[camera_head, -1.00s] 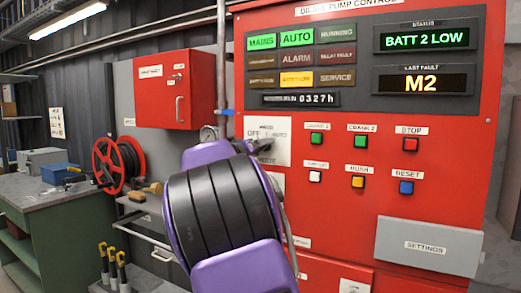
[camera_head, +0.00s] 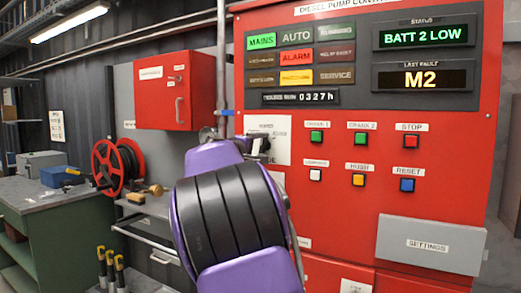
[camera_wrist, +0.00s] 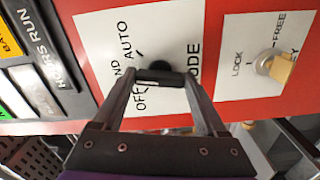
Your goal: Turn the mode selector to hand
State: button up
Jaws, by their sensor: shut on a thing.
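The mode selector is a black knob (camera_wrist: 160,77) on a white plate (camera_wrist: 105,22) marked AUTO, OFF and MODE; a word ending in ND is partly hidden by a finger. My gripper (camera_wrist: 162,82) is shut on the knob, one finger on each side of it. Which mark the knob points to is not clear. In the head view my gripper (camera_head: 260,142) reaches the selector plate (camera_head: 281,150), and my purple and black wrist hides its lower left part. The MAINS lamp (camera_head: 262,42) is green, the AUTO lamp (camera_head: 296,36) is dark and the ALARM lamp (camera_head: 297,57) is red.
Right of the selector are several push buttons, including a green one (camera_head: 316,136) and a red one (camera_head: 411,141). A key switch (camera_wrist: 270,66) marked LOCK and FREE sits near my gripper. A grey SETTINGS cover (camera_head: 431,244) is lower right.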

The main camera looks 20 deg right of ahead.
jog(key=shift+n, duration=1)
jog(key=o, duration=1.3)
jog(key=b+v, duration=0.1)
jog(key=v, duration=1.6)
jog(key=shift+a, duration=0.2)
jog(key=shift+s, duration=0.15)
